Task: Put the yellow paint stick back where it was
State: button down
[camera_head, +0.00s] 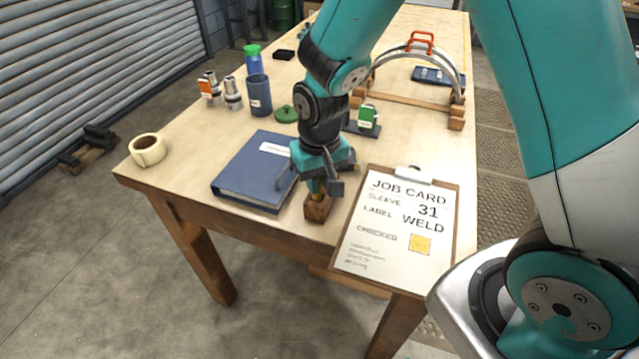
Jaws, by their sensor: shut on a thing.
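My gripper (318,184) points down near the front edge of the table, shut on the yellow paint stick (316,188). Only a small yellow part of the stick shows between the fingers. A small wooden block (318,208) stands directly under the gripper. The stick's lower end is at the top of the block; I cannot tell whether it sits inside it or just above. The fingers and wrist hide the rest of the stick.
A blue binder (245,180) lies close on the left and a job card clipboard (385,245) close on the right. A tape roll (148,150), a blue cup (259,95), a green lid (286,114) and an arched casing (408,52) on wooden supports stand farther off.

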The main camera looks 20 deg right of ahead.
jog(key=shift+f, duration=0.95)
jog(key=shift+f, duration=0.1)
jog(key=c, duration=1)
grip_release()
notch_tip(320, 180, up, 12)
jog(key=shift+f+b, duration=0.1)
jog(key=shift+b, duration=0.85)
jog(key=s+a+r+n+y, duration=0.1)
jog(key=s+r+n, duration=0.1)
jog(key=s, duration=0.4)
jog(key=s+a+r+n+y, duration=0.1)
jog(key=s+a+r+n, duration=0.1)
jog(key=s, duration=0.4)
jog(key=s+a+r+n+y, duration=0.1)
jog(key=s+r+n+y, duration=0.1)
jog(key=s, duration=0.4)
jog(key=shift+s+a+r+n, duration=0.15)
jog(key=shift+r+n, duration=0.15)
jog(key=shift+r, duration=0.2)
jog(key=shift+s+a+r+n, duration=0.15)
jog(key=shift+r+n, duration=0.15)
jog(key=shift+r, duration=0.15)
jog(key=shift+w, duration=0.1)
